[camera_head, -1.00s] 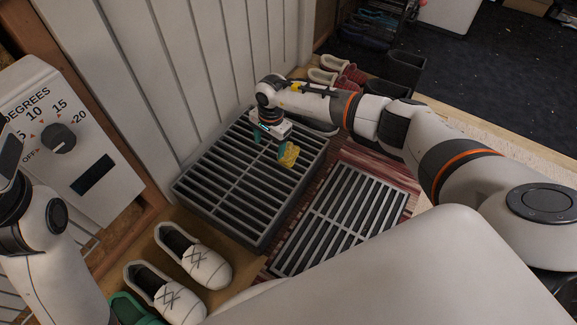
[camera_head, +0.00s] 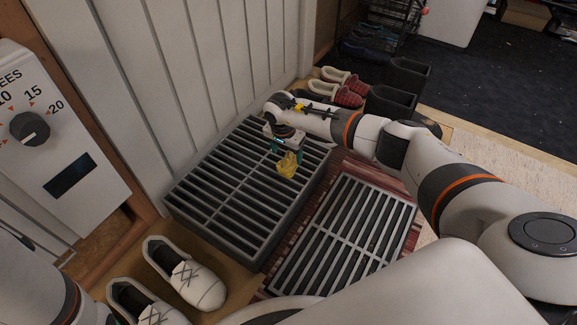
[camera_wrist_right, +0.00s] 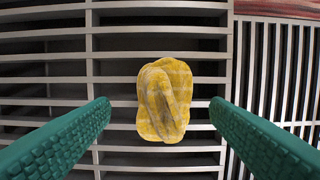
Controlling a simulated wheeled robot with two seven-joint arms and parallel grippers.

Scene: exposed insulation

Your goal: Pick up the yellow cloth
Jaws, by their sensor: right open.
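The yellow cloth (camera_head: 288,164) lies crumpled on top of the raised grey slatted grate (camera_head: 215,205), near its right side. In the right wrist view the cloth (camera_wrist_right: 163,100) is yellow with a pale check pattern, folded into a lump. My right gripper (camera_head: 279,150) points down over the cloth. Its two green fingers (camera_wrist_right: 161,108) are open, one on each side of the cloth, with a gap between each finger and the cloth. In the head view the fingers are partly hidden by the wrist and the cloth. My left gripper is out of view.
A second, lower slatted grate (camera_head: 345,235) lies on a red striped mat to the right. White shoes (camera_head: 185,275) stand in front. Red and white slippers (camera_head: 340,90) and dark boots (camera_head: 400,85) stand behind my right arm. A white panelled wall (camera_head: 205,70) borders the grate on the left.

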